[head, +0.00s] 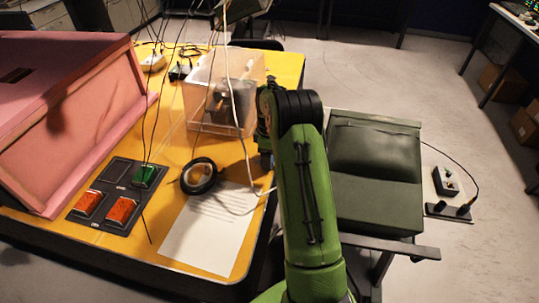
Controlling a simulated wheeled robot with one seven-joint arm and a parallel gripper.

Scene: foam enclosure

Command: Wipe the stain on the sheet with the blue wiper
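A white sheet (208,238) with faint grey lines lies on the yellow table near its front right corner. I cannot make out a distinct stain on it. My gripper (265,158) is at the table's right edge, up and to the right of the sheet, largely hidden behind my green arm. I cannot see its fingers clearly or whether it holds anything. No blue wiper can be clearly made out; a small dark bluish part shows at the end of my arm, but it may be the gripper itself.
A black ring-shaped roll (199,176) and a white cable lie at the sheet's upper edge. A black tray (118,208) with orange and green blocks is to the left, beside the pink foam enclosure (95,110).

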